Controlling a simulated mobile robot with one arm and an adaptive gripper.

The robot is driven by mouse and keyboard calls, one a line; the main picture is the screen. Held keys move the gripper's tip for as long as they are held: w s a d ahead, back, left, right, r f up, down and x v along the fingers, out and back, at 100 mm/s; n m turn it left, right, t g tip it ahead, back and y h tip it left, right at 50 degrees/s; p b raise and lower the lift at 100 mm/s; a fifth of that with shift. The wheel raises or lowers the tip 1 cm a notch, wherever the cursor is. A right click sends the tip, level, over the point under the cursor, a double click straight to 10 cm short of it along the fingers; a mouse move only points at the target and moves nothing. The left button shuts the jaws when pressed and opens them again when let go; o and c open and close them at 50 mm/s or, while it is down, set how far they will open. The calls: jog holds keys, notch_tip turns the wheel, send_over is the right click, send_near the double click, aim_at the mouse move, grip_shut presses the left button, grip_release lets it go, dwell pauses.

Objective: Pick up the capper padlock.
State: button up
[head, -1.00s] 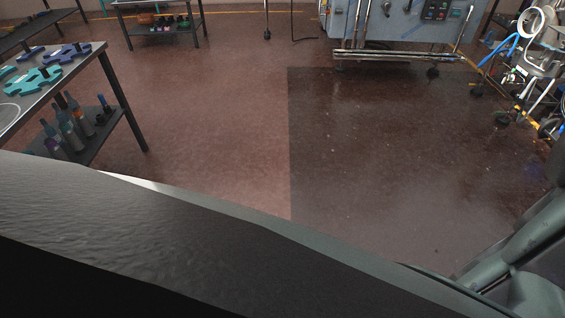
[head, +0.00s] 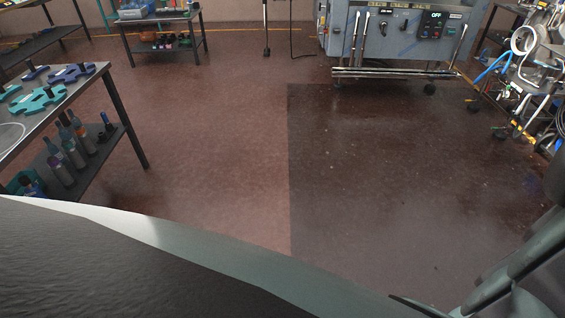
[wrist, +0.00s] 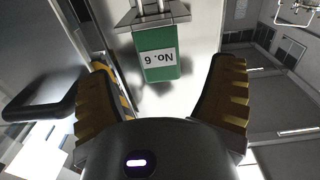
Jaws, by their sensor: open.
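A green padlock (wrist: 160,64) with a white "No. 6" label, upside down in the picture, shows in the wrist view. Its metal shackle (wrist: 150,8) passes by a grey metal bracket (wrist: 152,16) at the top edge. My gripper (wrist: 166,72) is open, with one ridged finger on each side of the padlock's lower part. A gap shows between the padlock and each finger; I cannot tell how deep the padlock sits between them. The head view shows neither the padlock nor my gripper.
A pale machine panel (wrist: 190,95) lies behind the padlock. A dark handle (wrist: 45,95) stands out left of my gripper. In the head view, a table (head: 62,105) is at left, a grey machine (head: 395,55) at the back, and the floor (head: 220,130) between is clear.

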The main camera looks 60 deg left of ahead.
jog(key=shift+p+x, duration=0.45)
jog(key=shift+x, duration=2)
jog(key=shift+f, duration=0.1)
jog(key=shift+c, duration=0.2)
jog(key=shift+s, duration=0.1)
jog(key=c, duration=1.3)
